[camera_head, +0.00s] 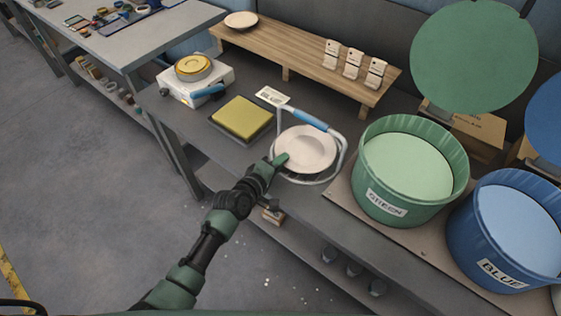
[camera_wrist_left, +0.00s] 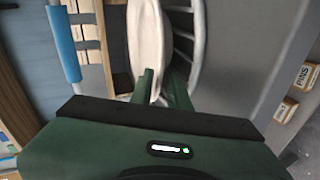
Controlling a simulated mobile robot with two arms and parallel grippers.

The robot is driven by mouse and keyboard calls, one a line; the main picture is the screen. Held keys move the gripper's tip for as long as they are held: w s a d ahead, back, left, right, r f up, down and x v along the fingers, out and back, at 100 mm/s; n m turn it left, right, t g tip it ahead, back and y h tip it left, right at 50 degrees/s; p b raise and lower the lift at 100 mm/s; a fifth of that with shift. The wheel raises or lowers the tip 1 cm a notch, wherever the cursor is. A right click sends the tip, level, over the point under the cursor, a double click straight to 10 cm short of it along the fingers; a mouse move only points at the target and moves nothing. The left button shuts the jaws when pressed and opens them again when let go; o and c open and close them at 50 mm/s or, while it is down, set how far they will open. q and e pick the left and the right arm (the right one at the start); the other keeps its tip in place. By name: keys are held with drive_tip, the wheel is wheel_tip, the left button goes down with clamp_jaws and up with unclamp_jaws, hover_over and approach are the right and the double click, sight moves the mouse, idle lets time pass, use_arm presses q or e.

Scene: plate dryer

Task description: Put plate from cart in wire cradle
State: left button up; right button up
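A white plate (camera_head: 305,147) is inside the wire cradle (camera_head: 342,160), a grey wire frame with a blue handle, on the dark bench top. My left gripper (camera_head: 280,161) is at the plate's near left rim. In the left wrist view the plate (camera_wrist_left: 147,35) shows nearly edge-on, beside the cradle's curved wires (camera_wrist_left: 190,45). The fingers of my left gripper (camera_wrist_left: 160,85) are close together with the plate's rim between them. The plate's lower edge is partly hidden by the fingers. My right gripper is not in view.
A green tub (camera_head: 372,197) and a blue tub (camera_head: 480,255) stand right of the cradle. A yellow-topped pad (camera_head: 241,117) and a white device (camera_head: 170,83) stand left of it. Another plate (camera_head: 241,20) sits on the wooden riser (camera_head: 290,50) behind. Open floor lies at the left.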

use_arm(q)
drive_tip(key=shift+r, duration=0.2)
drive_tip(key=shift+s+a, duration=0.15)
drive_tip(key=shift+s, duration=0.1)
drive_tip(key=v, duration=1.1)
drive_tip(key=s+a+f+m+g+y, duration=0.1)
drive_tip(key=s+a+f+m+g, duration=0.2)
drive_tip(key=f, duration=0.6)
drive_tip(key=s+a+f+y, duration=0.25)
drive_tip(key=s+f, duration=0.25)
drive_tip(key=f, duration=0.4)
drive_tip(key=s+a+f+m+g+y, duration=0.1)
drive_tip(key=s+a+f+m+g, duration=0.3)
drive_tip(key=f, duration=0.6)
drive_tip(key=s+a+f+m+g, duration=0.1)
drive_tip(key=s+f, duration=0.4)
drive_tip(key=s, duration=0.5)
drive_tip(key=s+a+f+m+g+y, duration=0.1)
drive_tip(key=s+a+f+m, duration=0.2)
drive_tip(key=s, duration=0.6)
drive_tip(key=s+a+f+m+g+y, duration=0.1)
drive_tip(key=s+a+f+g, duration=0.1)
drive_tip(key=s+f, duration=0.5)
drive_tip(key=s, duration=0.3)
drive_tip(key=shift+s+a+f+m, duration=0.25)
drive_tip(key=shift+s+a+m, duration=0.05)
drive_tip(key=shift+s+m, duration=0.1)
